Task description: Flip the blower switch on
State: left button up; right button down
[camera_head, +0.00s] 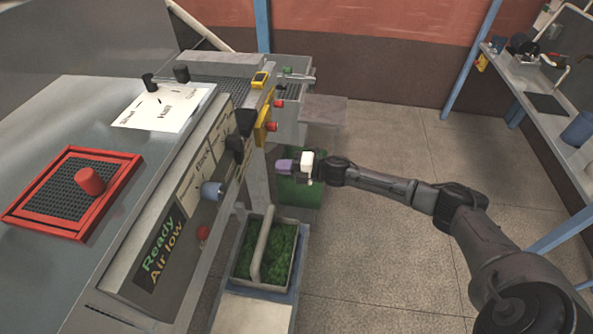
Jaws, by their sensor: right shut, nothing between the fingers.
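The machine's sloped front panel (185,200) carries several controls, and I cannot tell for certain which is the blower switch. Black controls (237,146) stick out at its upper part, a blue knob (212,191) is lower down, and a red knob (203,232) is near the bottom. A display (162,249) reads "Ready" and "Air low". My right gripper (281,166), with purple fingertips, is shut and empty. It points left at the panel, to the right of the black controls and apart from them in the picture. My left gripper is not in view.
A yellow box with a red button (264,124) juts from the panel's far end. A handled tray of green material (245,272) stands below the panel. A green bin (300,193) is behind my gripper. A red-framed grate (45,203) lies on the machine top. The right floor is open.

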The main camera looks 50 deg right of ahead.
jog(key=v, duration=0.2)
jog(key=f+v, duration=0.1)
jog(key=v, duration=0.1)
jog(key=shift+s+b, duration=0.1)
jog(key=shift+b, duration=0.2)
dwell(0.5)
